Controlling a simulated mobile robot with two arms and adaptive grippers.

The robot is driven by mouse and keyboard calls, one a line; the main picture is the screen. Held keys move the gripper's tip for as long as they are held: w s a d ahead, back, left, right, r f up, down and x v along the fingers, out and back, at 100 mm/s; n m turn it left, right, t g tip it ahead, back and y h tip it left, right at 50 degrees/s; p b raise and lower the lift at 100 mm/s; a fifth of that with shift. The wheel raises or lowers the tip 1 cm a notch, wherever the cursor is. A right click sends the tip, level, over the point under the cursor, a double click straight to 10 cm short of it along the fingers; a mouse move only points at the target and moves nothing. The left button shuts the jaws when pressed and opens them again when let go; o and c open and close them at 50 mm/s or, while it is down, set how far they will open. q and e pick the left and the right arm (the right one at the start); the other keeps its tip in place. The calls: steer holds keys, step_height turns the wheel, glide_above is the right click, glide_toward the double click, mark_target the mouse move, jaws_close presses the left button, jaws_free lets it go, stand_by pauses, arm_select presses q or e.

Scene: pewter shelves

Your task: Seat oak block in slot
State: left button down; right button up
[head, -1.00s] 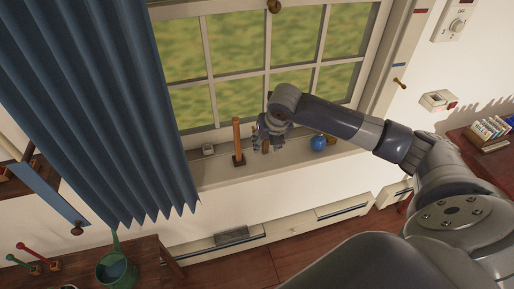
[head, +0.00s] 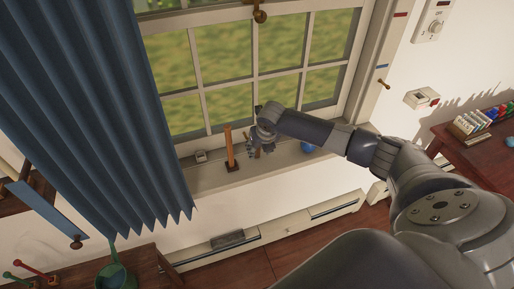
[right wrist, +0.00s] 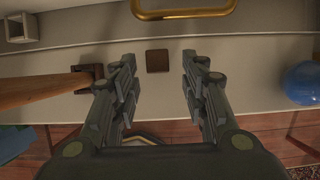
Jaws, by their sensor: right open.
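A small brown block (right wrist: 157,60), which looks like the oak block, stands on the window sill in the right wrist view, between the spread fingers. In the head view it is mostly hidden by my right gripper (head: 253,149). The right gripper (right wrist: 158,74) is open, pointing down at the sill, with clear gaps on both sides of the block. An orange-brown post (head: 228,145) on a dark square base (head: 231,167) stands just left of the gripper; it also shows in the right wrist view (right wrist: 40,96). I cannot clearly make out the slot. My left gripper is not in view.
A blue ball (right wrist: 302,83) sits on the sill to the right, partly behind my arm in the head view. A small white box (head: 201,156) is left of the post. A brass handle (right wrist: 185,10) is nearby. Blue curtain (head: 100,110) hangs left; window panes stand behind.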

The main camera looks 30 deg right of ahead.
steer(key=shift+x, duration=0.85)
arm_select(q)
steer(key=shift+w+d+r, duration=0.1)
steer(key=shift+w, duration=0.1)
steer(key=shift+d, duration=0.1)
arm_select(e)
jaws_close()
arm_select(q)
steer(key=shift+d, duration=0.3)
arm_select(e)
steer(key=shift+r, duration=0.1)
